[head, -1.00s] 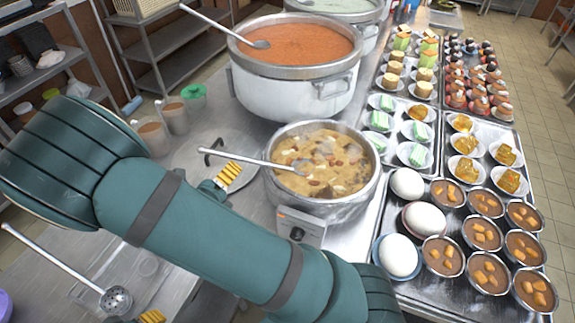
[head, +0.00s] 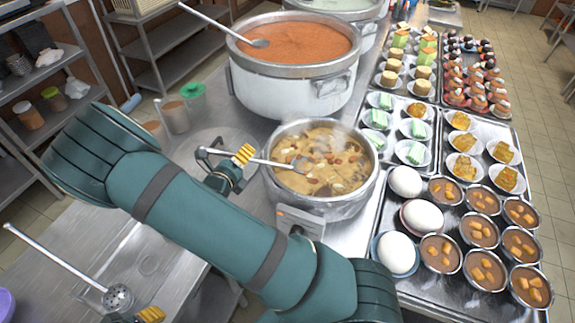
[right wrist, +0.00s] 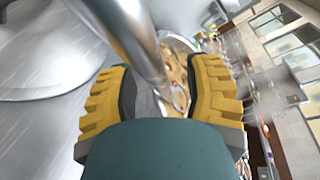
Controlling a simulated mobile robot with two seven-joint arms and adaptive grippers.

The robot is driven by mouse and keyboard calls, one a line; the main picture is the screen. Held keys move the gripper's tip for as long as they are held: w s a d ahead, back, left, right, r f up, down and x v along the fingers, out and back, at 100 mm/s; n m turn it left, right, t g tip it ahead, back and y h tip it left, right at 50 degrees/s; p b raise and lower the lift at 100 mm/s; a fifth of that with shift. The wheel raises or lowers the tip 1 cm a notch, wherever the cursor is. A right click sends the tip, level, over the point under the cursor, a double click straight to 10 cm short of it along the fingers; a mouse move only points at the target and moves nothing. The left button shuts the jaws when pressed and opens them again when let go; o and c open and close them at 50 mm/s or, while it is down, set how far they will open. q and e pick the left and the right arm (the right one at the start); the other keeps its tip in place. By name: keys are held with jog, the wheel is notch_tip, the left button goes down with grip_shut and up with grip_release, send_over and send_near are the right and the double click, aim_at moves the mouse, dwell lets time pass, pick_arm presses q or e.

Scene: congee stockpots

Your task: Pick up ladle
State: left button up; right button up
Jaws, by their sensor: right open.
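A metal ladle (head: 254,160) rests in the smaller pot of brown, chunky congee (head: 312,205).
A large pot of orange soup (head: 292,90) with another ladle (head: 225,28) stands behind. A flat round lid (head: 205,142) lies left of the smaller pot. Trays of bowls, eggs and desserts (head: 455,195) fill the right side. Cups (head: 175,116) stand behind the lid.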

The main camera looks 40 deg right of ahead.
grip_shut()
dwell(0.3)
